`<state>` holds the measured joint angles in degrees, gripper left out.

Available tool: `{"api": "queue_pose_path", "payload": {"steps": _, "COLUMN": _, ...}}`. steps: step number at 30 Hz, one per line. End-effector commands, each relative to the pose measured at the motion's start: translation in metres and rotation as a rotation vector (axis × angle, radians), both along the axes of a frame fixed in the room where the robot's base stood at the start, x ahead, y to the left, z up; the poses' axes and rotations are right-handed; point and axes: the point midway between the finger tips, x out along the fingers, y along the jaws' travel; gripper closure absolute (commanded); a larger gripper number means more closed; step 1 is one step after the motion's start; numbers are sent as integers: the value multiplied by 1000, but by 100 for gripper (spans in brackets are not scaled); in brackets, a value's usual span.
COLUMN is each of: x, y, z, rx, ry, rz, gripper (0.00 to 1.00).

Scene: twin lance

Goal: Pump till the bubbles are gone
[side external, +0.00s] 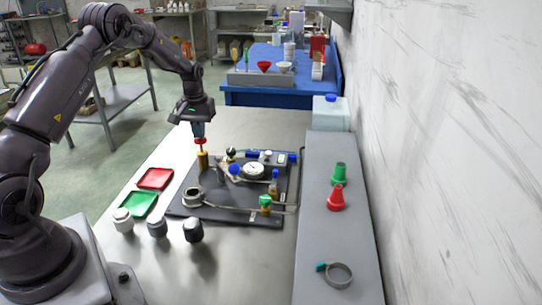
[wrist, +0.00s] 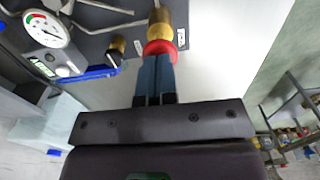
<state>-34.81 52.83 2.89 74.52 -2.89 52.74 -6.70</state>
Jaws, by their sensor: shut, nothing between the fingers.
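My gripper (side external: 199,137) is shut and empty, pointing down over the back left of the dark rig board. Its closed blue fingertips (wrist: 157,58) are at the red knob (wrist: 160,47) on top of a brass pump-like cylinder (side external: 203,160). The tips look to be touching the knob or just above it; I cannot tell which. In the side view the red knob (side external: 200,142) sits right under the fingers. A round dial gauge (side external: 252,170) stands on the board; it also shows in the wrist view (wrist: 47,30). Bubbles cannot be made out in either view.
The board (side external: 235,214) also carries pipes, a blue knob (side external: 234,169) and a green-capped fitting (side external: 265,202). Red (side external: 155,179) and green (side external: 138,204) trays and several capped jars (side external: 157,226) stand left and front. Cones (side external: 337,198) and a ring clamp (side external: 334,274) lie on the right ledge.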

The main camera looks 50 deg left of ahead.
Motion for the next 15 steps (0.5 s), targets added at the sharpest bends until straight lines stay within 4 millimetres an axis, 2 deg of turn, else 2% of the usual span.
{"api": "queue_pose_path", "payload": {"steps": 15, "x": 0, "y": 0, "z": -22, "rx": -1, "ry": 1, "rz": 0, "gripper": 100}}
